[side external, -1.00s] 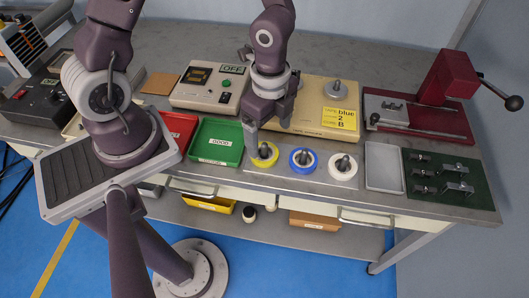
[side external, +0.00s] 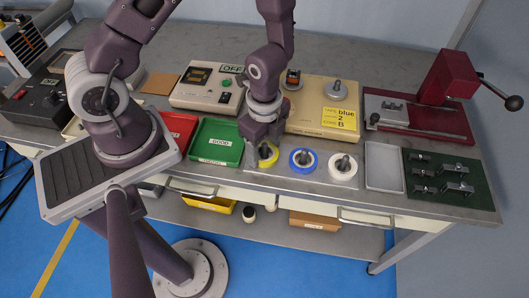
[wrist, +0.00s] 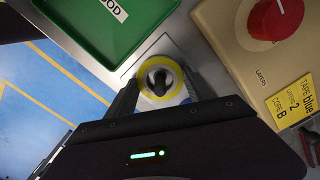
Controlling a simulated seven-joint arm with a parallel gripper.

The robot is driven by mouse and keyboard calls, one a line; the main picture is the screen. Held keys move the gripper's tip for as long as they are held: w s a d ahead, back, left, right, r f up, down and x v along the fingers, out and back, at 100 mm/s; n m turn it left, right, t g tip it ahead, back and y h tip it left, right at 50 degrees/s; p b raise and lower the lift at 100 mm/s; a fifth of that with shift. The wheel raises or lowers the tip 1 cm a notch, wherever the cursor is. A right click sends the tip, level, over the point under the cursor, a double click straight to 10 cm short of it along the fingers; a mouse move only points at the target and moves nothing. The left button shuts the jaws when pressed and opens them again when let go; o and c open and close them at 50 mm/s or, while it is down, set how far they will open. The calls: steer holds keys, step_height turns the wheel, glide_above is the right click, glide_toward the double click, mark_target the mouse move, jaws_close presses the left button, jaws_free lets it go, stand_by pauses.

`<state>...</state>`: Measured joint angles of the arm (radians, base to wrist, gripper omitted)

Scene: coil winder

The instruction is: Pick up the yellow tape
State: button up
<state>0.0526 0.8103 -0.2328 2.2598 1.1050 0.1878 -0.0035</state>
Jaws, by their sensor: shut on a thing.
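The yellow tape (side external: 267,155) is a roll with a white inner ring, seated around a dark post on the grey plate at the front of the bench. In the wrist view the yellow tape (wrist: 143,83) lies between my two fingers. My gripper (side external: 260,148) points down over it, and my gripper (wrist: 158,92) is shut on the roll from both sides. The roll still surrounds its post, and I cannot tell whether it is lifted off the plate. My fingers hide part of the roll in the side view.
A blue tape (side external: 303,160) and a white tape (side external: 342,167) sit to the right. The green GOOD tray (side external: 215,145) is just left. Behind is the beige winder (side external: 310,118) with a yellow label. An empty grey tray (side external: 384,167) stands farther right.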

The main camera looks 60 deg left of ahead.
steer(key=shift+r, duration=0.1)
step_height(320, 180, up, 10)
steer(key=w+f, duration=0.1)
steer(key=w+a+n, duration=0.1)
steer(key=w+n, duration=0.1)
steer(key=w, duration=0.3)
steer(key=w+a+n, duration=0.2)
steer(key=w+n, duration=0.1)
steer(key=w, duration=0.3)
steer(key=w+a+n, duration=0.2)
steer(key=w+n, duration=0.1)
steer(key=w, duration=0.2)
steer(key=shift+w+a+f, duration=0.1)
steer(key=shift+w, duration=0.2)
steer(key=w+r+n, duration=0.1)
steer(key=w, duration=0.2)
steer(key=w+r+n, duration=0.1)
steer(key=w, duration=0.2)
steer(key=w+n, duration=0.1)
steer(key=w, duration=0.3)
steer(key=shift+a+r, duration=0.1)
steer(key=shift+r, duration=0.3)
steer(key=shift+w, duration=0.15)
steer(key=shift+f, duration=1.75)
steer(key=shift+f, duration=0.25)
